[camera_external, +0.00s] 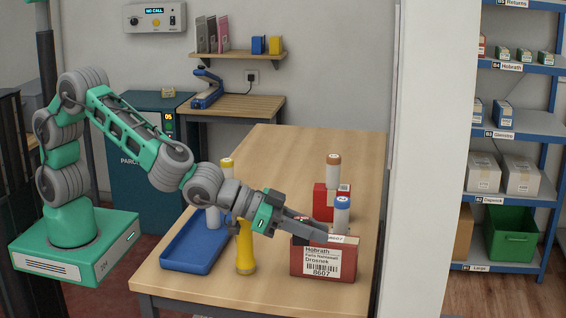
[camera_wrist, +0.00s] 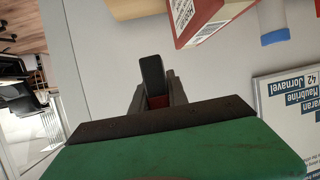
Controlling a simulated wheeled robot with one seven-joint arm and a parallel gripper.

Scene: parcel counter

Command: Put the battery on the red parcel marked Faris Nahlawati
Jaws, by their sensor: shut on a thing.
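The red parcel marked Faris Nahlawati (camera_external: 318,272) stands upright at the front right of the wooden counter, its white label facing the external camera. My gripper (camera_external: 318,232) is level with its top edge; whether it touches the parcel I cannot tell. In the wrist view my gripper (camera_wrist: 156,92) is shut on a dark, rounded block with red at its base, seemingly the battery (camera_wrist: 152,72).
A blue-capped white cylinder (camera_external: 342,218) stands close behind the parcel. A brown-capped cylinder (camera_external: 333,172) is by another red parcel (camera_external: 320,203). A yellow cylinder (camera_external: 245,248) and blue tray (camera_external: 180,258) are left of the gripper. A pale pillar (camera_external: 430,150) borders the counter's right. The counter's back is clear.

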